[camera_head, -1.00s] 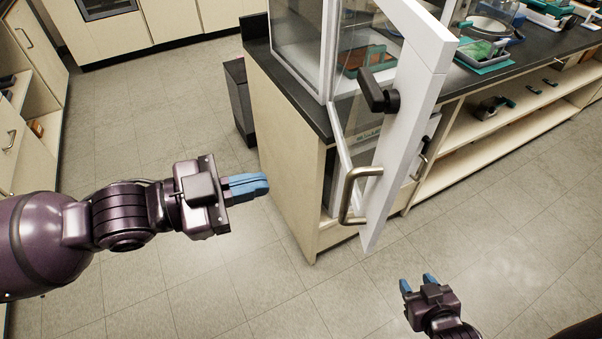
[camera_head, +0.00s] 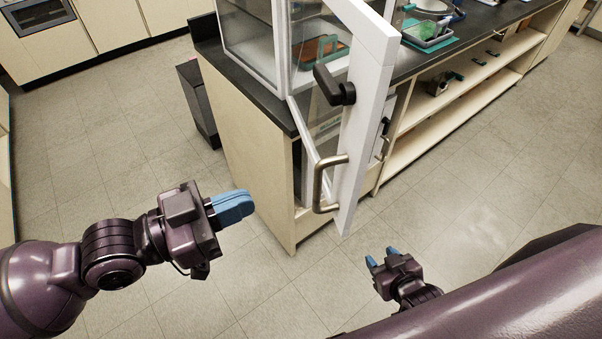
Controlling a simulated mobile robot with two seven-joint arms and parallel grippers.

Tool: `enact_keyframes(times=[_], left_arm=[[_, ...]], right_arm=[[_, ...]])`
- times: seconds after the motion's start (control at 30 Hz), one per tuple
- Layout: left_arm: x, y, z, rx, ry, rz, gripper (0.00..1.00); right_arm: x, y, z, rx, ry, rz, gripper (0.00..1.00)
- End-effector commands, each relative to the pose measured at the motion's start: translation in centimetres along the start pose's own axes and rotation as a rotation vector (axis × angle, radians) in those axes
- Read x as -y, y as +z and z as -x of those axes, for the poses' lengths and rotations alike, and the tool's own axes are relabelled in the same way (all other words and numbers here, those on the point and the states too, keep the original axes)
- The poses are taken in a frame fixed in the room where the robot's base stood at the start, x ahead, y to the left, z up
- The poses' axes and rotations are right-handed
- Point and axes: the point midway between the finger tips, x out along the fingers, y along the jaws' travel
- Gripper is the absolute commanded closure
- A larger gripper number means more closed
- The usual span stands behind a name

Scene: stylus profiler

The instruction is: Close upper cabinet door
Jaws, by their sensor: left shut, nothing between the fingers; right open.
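The upper cabinet door (camera_head: 366,120) is a white-framed glass door standing open toward me. The glass-walled cabinet (camera_head: 250,40) sits on a black countertop. My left gripper (camera_head: 234,207) is shut and empty, left of the door and apart from it, beside the base cabinet's end. My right gripper (camera_head: 381,257) has its blue fingers apart and is empty, below and to the right of the door's lower edge in the picture, touching nothing.
The wooden base cabinet (camera_head: 245,160) stands under the glass cabinet. A dark bin (camera_head: 198,102) stands at its left. Open shelves (camera_head: 450,115) run to the right, with a tray (camera_head: 428,33) on the counter above. The tiled floor (camera_head: 480,210) at right is free.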

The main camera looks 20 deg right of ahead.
Motion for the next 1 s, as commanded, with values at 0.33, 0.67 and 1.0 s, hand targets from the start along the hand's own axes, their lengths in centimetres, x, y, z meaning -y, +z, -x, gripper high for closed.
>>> enact_keyframes(times=[0.33, 0.67, 1.0], left_arm=[[0.0, -0.2, -4.0, -0.003, 0.0, 0.001, 1.0], [-0.1, -0.2, -7.8, -0.002, 0.0, 0.001, 1.0], [0.0, 0.0, -9.6, 0.0, 0.0, 0.001, 1.0]], right_arm=[[-0.1, -1.4, 0.6, -0.012, 0.001, 0.0, 0.53], [-0.2, -2.5, 1.1, -0.02, 0.001, -0.001, 0.53], [-0.2, -2.8, 1.2, -0.022, 0.002, -0.001, 0.53]])
